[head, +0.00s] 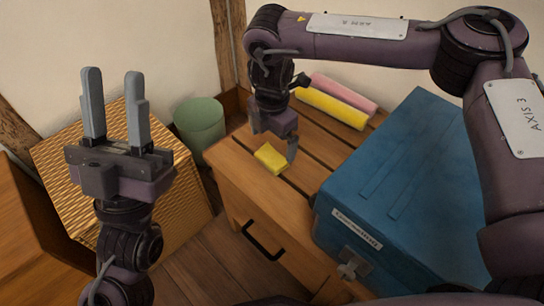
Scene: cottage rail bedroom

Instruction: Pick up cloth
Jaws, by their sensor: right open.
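A small yellow block-like piece, apparently the folded cloth (270,158), lies flat on the slatted top of the wooden cabinet (236,170), near its front left edge. My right gripper (273,146) is open and points down right over the cloth. One finger shows at the cloth's right side; the other is partly hidden, and I cannot tell whether either touches it. My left gripper (112,75) is open and empty, fingers pointing up, in front of the wicker basket and away from the cloth.
A large blue case (400,170) fills the cabinet top's right side. A yellow roll (331,108) and a pink roll (343,95) lie at the back. A green bin (199,125) and a wicker basket (190,190) stand to the left. A dark handle (262,243) sticks out in front.

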